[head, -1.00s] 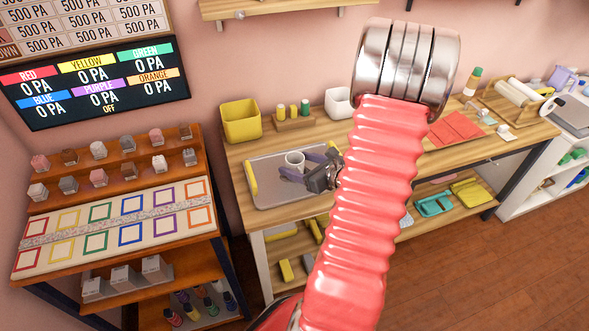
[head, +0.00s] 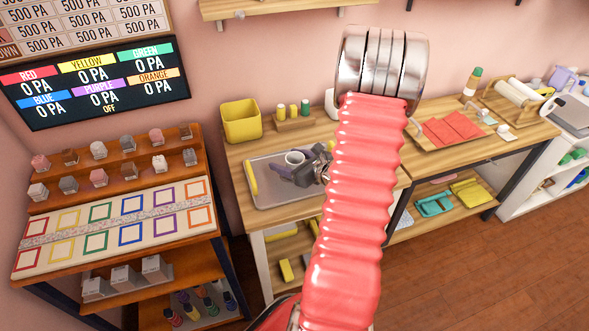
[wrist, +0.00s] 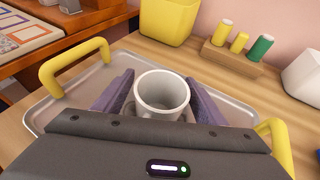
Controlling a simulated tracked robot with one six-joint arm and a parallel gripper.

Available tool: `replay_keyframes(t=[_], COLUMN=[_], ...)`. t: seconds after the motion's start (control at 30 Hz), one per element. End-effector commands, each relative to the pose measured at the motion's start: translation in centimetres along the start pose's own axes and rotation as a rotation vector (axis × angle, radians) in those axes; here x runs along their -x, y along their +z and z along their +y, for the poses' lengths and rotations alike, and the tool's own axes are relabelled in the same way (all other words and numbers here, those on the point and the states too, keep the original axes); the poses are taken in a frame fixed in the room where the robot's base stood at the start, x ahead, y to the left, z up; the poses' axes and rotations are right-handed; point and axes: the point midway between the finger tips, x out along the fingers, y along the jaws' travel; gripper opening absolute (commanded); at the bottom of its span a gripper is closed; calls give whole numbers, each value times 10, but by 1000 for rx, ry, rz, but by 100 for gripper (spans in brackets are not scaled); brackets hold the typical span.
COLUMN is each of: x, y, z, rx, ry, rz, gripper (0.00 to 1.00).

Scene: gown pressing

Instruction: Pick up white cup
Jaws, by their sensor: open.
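The white cup (head: 294,158) stands upright on the grey metal tray (head: 262,190) on the wooden table. In the wrist view the cup (wrist: 163,90) sits between the two purple fingers of my gripper (wrist: 158,97), with its open mouth up. The fingers are open, one on each side of the cup, and a small gap shows at the left finger. In the head view my gripper (head: 311,163) reaches the cup from the right.
The tray has yellow handles (wrist: 73,66) at its ends. A yellow bin (head: 241,122) and a wooden holder with several spools (head: 294,122) stand behind it. A white container (wrist: 303,76) is at the back right. A rack with coloured squares (head: 115,225) stands left.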

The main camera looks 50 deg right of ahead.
Motion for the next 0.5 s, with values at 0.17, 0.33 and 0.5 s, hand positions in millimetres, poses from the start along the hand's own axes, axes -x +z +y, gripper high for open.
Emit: replay_keyframes(t=[0.17, 0.33, 0.5], x=[0, 0, 0], y=[0, 0, 0], z=[0, 0, 0], rx=[0, 0, 0], ry=[0, 0, 0], rz=[0, 0, 0], gripper=[65, 56, 44])
